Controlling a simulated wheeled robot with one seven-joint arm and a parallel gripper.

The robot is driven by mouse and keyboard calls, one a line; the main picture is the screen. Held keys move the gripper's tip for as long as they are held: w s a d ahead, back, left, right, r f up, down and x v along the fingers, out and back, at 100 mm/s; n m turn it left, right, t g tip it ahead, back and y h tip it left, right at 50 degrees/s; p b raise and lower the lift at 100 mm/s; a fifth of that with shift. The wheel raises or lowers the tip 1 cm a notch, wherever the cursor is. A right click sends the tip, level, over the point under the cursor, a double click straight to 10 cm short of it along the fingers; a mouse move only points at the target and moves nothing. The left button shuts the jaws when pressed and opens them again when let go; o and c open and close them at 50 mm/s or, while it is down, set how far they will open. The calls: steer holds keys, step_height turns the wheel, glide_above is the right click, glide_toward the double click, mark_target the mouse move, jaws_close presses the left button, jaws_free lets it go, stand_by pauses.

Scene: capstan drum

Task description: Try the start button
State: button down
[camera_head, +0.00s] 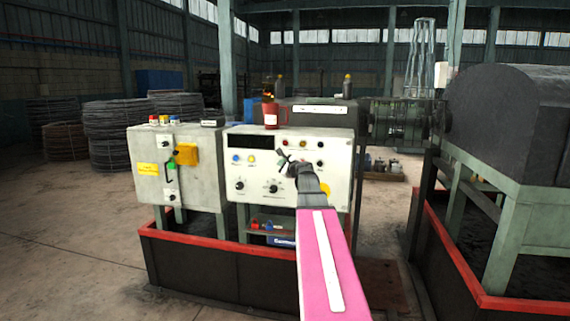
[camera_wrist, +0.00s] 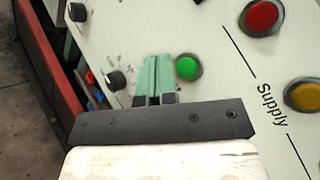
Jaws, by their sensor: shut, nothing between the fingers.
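The white control panel (camera_head: 246,207) stands in the middle of the head view, with my arm reaching across its right half. My gripper (camera_head: 286,163) is at the panel face. In the wrist view my gripper's green fingers (camera_wrist: 158,60) are shut together and empty. A round green button (camera_wrist: 187,68) with a dark ring sits just right of the fingertips. The fingers do not cover it, and I cannot tell whether they touch the panel. No start label is readable. The green button cannot be made out surely in the head view.
A red button (camera_wrist: 262,15) and a yellow button (camera_wrist: 306,95) flank the "Supply" lettering. Black knobs (camera_wrist: 116,79) lie left of the fingers. A red-edged barrier (camera_head: 215,250) runs in front.

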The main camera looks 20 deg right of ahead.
steer(key=shift+s+a, duration=0.45)
steer(key=shift+s, duration=0.2)
steer(key=shift+s+a, duration=0.4)
steer(key=shift+s, duration=0.2)
steer(key=s+a+f+n+g, duration=0.35)
steer(key=a+f+n, duration=0.2)
steer(key=f, duration=0.25)
steer(key=s+a+f+n+g+y, duration=0.1)
steer(key=s+a+f+n+g, duration=0.3)
steer(key=a+f, duration=0.35)
steer(key=s+a+f+n+g, duration=0.2)
steer(key=s+a+f+n, duration=0.3)
steer(key=f, duration=0.4)
steer(key=s+a+f+n+g+h, duration=0.2)
steer(key=s+f, duration=0.4)
steer(key=s, duration=0.3)
steer(key=s+a+f+n+g+h, duration=0.2)
steer(key=s+f+n+g, duration=0.3)
steer(key=s, duration=0.5)
step_height(320, 180, down, 2)
steer(key=shift+s+a+f+n+h, duration=0.2)
steer(key=shift+s+n+h, duration=0.1)
steer(key=shift+n, duration=0.85)
